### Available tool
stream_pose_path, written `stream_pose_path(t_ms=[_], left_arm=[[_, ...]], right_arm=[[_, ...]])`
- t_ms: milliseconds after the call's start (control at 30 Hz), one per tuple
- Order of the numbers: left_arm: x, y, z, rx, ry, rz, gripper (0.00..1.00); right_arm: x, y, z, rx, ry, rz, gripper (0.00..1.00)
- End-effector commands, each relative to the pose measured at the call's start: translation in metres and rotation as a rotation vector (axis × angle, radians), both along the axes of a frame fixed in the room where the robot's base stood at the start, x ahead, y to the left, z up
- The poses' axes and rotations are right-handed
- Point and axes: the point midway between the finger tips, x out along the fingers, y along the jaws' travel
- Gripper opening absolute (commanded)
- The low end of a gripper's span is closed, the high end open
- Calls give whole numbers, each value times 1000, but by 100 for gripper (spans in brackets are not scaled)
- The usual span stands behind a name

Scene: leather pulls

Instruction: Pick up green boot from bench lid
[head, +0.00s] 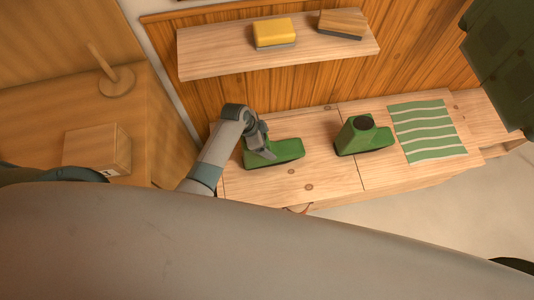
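Two green boots are on the pale wooden bench lid (300,183). The left green boot (288,149) has its long toe pointing right, and my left gripper (264,152) is over its left end. The gripper and wrist hide part of that boot. The fingers are too small and covered to tell whether they are open or shut, or whether they touch it. The right green boot (360,136) stands upright with its dark opening facing up, apart from my gripper. My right gripper is not in view.
A green-and-white striped mat (428,131) lies right of the boots. A shelf (215,50) above holds a yellow block (274,32) and a brown brush-like block (342,23). A wooden box (97,149) and peg stand (115,80) are left. Dark green fabric-like shape (502,55) hangs upper right.

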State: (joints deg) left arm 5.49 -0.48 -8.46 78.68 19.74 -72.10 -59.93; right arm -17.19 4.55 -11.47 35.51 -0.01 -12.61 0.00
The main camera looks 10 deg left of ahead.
Motion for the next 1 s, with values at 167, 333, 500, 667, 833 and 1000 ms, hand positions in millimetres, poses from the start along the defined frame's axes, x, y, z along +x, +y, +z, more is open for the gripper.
stream_pose_path(t_ms=[167, 333, 500, 667, 833, 1000], left_arm=[[1, -1, -1, 0, 0, 0, 81], [1, -1, -1, 0, 0, 0, 81], [0, 0, -1, 0, 0, 0, 81], [0, 0, -1, 0, 0, 1, 55], [0, 0, -1, 0, 0, 1, 14], [1, -1, 0, -1, -3, 1, 0]], right_arm=[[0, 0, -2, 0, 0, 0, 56], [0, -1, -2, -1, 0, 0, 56], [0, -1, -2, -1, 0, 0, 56], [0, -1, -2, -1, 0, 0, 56], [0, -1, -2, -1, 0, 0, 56], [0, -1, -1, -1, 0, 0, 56]])
